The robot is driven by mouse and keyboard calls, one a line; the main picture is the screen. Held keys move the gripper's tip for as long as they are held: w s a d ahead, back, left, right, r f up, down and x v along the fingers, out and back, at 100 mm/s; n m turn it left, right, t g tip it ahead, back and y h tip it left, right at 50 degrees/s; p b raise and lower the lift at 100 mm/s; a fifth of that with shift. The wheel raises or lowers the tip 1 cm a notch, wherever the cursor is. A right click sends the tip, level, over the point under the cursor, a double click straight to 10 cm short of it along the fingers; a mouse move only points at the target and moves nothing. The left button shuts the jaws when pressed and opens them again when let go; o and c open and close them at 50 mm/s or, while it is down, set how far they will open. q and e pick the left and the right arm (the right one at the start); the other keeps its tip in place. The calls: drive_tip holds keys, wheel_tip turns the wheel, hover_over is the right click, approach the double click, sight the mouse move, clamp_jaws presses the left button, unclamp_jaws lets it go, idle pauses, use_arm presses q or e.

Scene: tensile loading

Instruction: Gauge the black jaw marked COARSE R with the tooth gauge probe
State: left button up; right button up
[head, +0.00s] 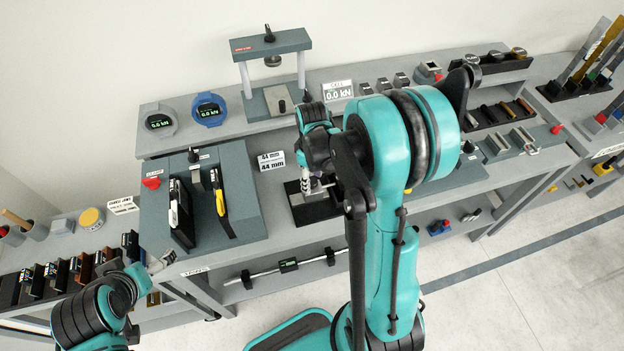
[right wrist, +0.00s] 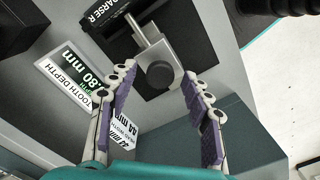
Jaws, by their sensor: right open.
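The black jaw marked COARSE R (right wrist: 118,14) lies at the top of the right wrist view, partly cut off by the frame. Beside it is a light grey metal piece (right wrist: 158,45) with a round dark knob (right wrist: 160,74), apparently the tooth gauge probe; I cannot tell whether its tip touches the jaw. My right gripper (right wrist: 157,72) is open, its purple-padded fingers on either side of the knob with gaps showing. In the head view my right gripper (head: 311,184) is over the dark stand (head: 318,210) on the bench. My left gripper (head: 162,262) is small at lower left, its fingers unclear.
A readout card (right wrist: 78,83) reads TOOTH DEPTH with a value ending in .80 mm. A grey fixture with upright black jaws (head: 235,190) stands left on the bench. A blue-grey press frame (head: 272,47) stands behind. A bar (head: 285,267) lies on the lower shelf.

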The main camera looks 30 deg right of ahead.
drive_tip(key=shift+f, duration=0.15)
clamp_jaws()
drive_tip(key=shift+w+a, duration=0.25)
drive_tip(key=shift+a, duration=0.8)
drive_tip(key=shift+w+a, duration=0.2)
drive_tip(key=shift+a, duration=0.8)
drive_tip(key=shift+d, duration=0.1)
drive_tip(key=shift+c, duration=1.4)
unclamp_jaws()
drive_tip(key=shift+o, duration=1.4)
drive_tip(key=shift+a, duration=0.2)
drive_tip(key=shift+d, duration=0.1)
